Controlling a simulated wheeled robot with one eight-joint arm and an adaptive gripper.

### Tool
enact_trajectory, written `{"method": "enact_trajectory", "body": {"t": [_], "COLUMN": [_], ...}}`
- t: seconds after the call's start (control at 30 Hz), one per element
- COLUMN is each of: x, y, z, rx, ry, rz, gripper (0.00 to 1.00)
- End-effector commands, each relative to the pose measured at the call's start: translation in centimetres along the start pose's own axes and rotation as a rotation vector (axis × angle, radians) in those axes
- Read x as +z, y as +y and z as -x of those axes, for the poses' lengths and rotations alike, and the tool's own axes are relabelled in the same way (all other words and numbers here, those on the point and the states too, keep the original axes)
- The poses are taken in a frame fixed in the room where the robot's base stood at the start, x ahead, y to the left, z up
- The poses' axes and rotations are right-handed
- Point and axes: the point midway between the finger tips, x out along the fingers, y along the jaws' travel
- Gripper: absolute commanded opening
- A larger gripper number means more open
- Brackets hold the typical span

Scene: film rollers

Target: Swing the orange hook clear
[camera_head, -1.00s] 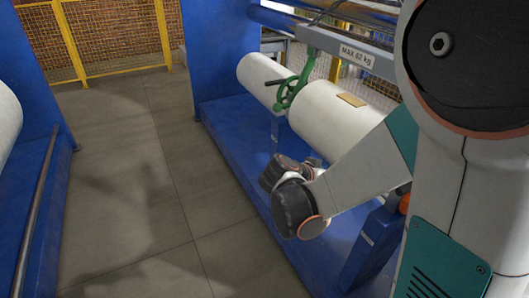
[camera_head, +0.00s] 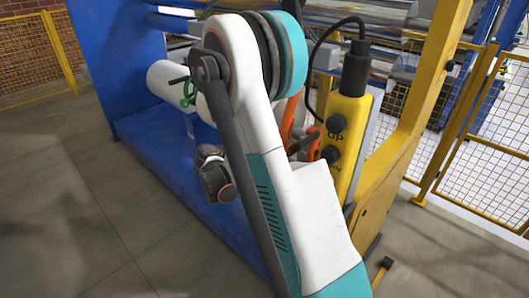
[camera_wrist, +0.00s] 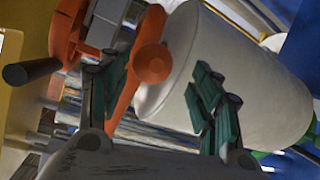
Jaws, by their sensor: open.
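The orange hook (camera_wrist: 152,65) is large in the wrist view, with a rounded end against the end of the white roll (camera_wrist: 245,75). A black handle (camera_wrist: 32,72) sticks out to the left from its orange upper part. In the head view only orange pieces (camera_head: 289,118) show behind my arm. My gripper (camera_wrist: 160,80) is open, its dark green finger pads apart. The left finger overlaps the orange arm in the picture, and the right finger is in front of the roll; I cannot tell whether either touches. In the head view the gripper is hidden by my arm.
A yellow UP/DOWN pendant (camera_head: 347,140) hangs by a black cable right of my arm. A yellow post (camera_head: 420,110) and mesh fence (camera_head: 485,175) stand at the right. A green hook (camera_head: 188,92) sits at the roll's far end. Floor at the left is clear.

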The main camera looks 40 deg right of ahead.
Motion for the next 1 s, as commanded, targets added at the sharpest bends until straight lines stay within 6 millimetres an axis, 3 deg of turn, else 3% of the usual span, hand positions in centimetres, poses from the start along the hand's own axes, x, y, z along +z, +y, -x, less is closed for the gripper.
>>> {"method": "enact_trajectory", "body": {"t": [0.1, 0.23, 0.67, 0.93, 1.0], "x": [0.2, 0.1, 0.0, 0.0, 0.0], "y": [0.2, 0.1, 0.1, 0.1, 0.1], "z": [-2.1, -3.5, -4.3, -4.3, -4.3], "rx": [0.004, 0.003, 0.001, 0.001, 0.001], "ry": [-0.001, -0.001, 0.000, 0.000, -0.001], "rz": [-0.001, 0.001, 0.001, 0.001, 0.001], "gripper": [0.58, 0.58, 0.58, 0.00, 0.00]}}
